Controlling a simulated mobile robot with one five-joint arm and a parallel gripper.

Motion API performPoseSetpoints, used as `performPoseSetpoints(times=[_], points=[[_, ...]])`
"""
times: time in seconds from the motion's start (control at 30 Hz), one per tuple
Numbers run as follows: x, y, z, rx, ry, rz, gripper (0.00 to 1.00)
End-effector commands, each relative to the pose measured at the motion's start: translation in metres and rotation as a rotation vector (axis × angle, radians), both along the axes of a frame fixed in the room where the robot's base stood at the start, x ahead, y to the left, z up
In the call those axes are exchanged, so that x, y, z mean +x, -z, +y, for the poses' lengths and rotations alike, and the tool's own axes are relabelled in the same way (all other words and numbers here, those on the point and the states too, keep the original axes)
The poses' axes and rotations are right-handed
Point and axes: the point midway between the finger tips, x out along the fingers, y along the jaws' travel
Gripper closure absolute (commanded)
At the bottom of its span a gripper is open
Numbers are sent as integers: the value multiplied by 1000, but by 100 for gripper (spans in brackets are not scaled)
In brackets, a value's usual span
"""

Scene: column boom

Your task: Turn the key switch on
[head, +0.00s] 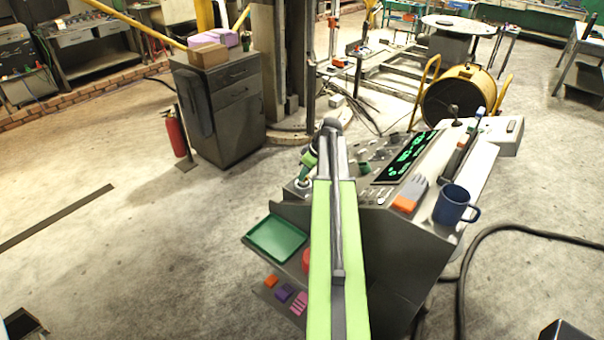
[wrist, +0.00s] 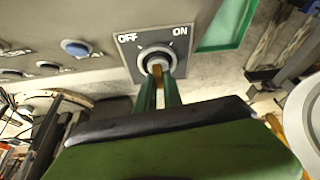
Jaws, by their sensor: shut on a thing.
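The key switch (wrist: 157,55) shows in the wrist view as a dark round collar on a grey plate (wrist: 181,66), with OFF printed at its upper left and ON at its upper right. A brass-coloured key (wrist: 157,71) stands out of the collar. My gripper (wrist: 158,82) has its two green fingers shut on the key, one on each side. The fingers hide part of the key and the lower edge of the collar, so I cannot tell its exact angle. In the head view my gripper (head: 303,178) reaches down at the console's left end; the switch is hidden there.
The console (head: 400,225) carries a blue mug (head: 453,204), an orange-and-grey object (head: 409,197) and a lit green display (head: 408,157). A green tray (head: 277,238) sits low on its left. In the wrist view a blue button (wrist: 75,47) is left of the switch.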

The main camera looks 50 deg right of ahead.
Motion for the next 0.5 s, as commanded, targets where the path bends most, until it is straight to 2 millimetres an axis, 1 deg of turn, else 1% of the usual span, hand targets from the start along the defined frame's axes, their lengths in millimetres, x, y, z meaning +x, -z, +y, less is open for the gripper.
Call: performPoseSetpoints(times=[0.03, 0.5], points=[[-2, 1, 4, 2, 39, 3, 100], [-2, 2, 6, 3, 478, 6, 100]])
